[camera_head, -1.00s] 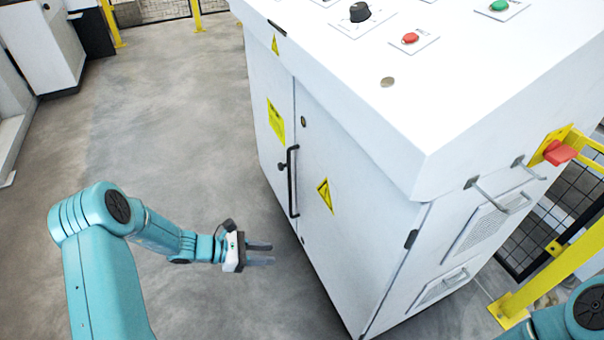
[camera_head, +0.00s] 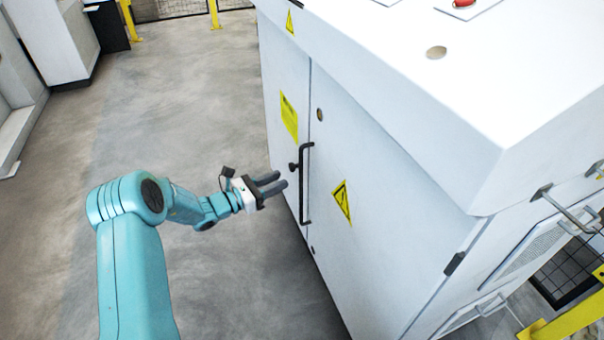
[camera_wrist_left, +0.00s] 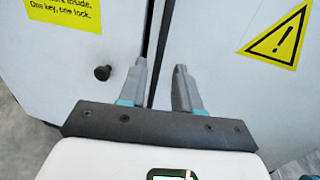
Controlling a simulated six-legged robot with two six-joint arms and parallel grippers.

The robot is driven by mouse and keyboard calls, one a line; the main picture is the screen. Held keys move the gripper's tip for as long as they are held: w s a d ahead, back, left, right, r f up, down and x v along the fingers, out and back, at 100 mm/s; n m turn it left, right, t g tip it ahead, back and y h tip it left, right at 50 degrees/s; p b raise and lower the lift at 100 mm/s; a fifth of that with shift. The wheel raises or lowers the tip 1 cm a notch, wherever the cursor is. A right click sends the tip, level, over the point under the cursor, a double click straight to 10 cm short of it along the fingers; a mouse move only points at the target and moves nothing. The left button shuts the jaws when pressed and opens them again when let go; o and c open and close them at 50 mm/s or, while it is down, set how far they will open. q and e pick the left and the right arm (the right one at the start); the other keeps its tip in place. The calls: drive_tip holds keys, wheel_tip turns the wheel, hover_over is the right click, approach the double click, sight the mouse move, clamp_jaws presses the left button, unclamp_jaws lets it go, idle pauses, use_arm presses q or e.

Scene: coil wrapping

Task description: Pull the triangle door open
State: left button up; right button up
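The triangle door (camera_head: 375,210) is the right front door of the white cabinet, with a yellow warning triangle (camera_head: 342,200). It looks closed. Its black upright bar handle (camera_head: 305,185) is along the door's left edge. My left gripper (camera_head: 281,182) is open and empty, just left of the handle in the head view and apart from it. In the left wrist view the gripper (camera_wrist_left: 161,78) points at the doors, its fingers either side of a dark upright strip; whether this is the handle or the door gap I cannot tell. The triangle also shows there (camera_wrist_left: 278,42). My right gripper is out of view.
The left cabinet door (camera_head: 285,85) has a yellow label (camera_head: 289,115) and a small black knob (camera_wrist_left: 102,73). The cabinet top overhangs the doors. Open grey floor (camera_head: 190,110) lies left of the cabinet. A yellow frame (camera_head: 565,325) stands at the lower right.

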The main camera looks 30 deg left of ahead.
use_arm(q)
drive_tip(key=b+x, duration=0.2)
drive_tip(key=x, duration=0.6)
drive_tip(key=shift+w+d, duration=0.2)
clamp_jaws()
